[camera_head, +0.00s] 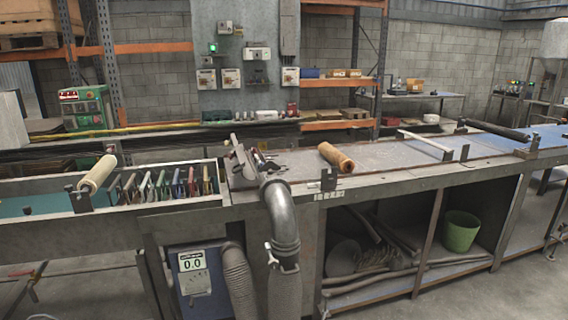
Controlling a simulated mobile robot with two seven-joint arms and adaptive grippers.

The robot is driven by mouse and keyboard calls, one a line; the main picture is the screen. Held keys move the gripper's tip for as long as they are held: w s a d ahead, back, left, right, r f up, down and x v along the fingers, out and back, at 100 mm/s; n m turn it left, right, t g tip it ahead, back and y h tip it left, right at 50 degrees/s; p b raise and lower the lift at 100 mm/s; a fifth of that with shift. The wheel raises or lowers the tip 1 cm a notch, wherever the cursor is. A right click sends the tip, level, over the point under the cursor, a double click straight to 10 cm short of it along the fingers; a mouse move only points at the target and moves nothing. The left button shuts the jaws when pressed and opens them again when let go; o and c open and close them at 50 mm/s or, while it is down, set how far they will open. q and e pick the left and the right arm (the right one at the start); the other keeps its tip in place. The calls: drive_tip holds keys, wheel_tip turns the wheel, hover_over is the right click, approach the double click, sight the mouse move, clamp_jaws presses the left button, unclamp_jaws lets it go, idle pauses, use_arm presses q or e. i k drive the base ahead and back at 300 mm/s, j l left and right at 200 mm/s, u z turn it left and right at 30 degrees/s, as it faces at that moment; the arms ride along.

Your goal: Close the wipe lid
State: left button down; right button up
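I cannot make out a wipe container or a wipe lid in the head view. Neither of my grippers shows in this view. A metal machine head (243,165) with small fittings stands on the bench near the middle; its details are too small to tell.
A long metal workbench (400,182) runs across the view. A brown roll (336,157) lies on it and a pale roller (97,173) sits at the left. A grey duct (281,215) bends down in front. A green bucket (460,231) stands on the lower shelf.

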sight(247, 172)
drive_tip(key=i+j, duration=0.15)
drive_tip(key=j, duration=0.2)
drive_tip(key=i+j+z, duration=0.1)
drive_tip(key=j, duration=0.3)
drive_tip(key=i+j, duration=0.2)
drive_tip(key=j, duration=0.2)
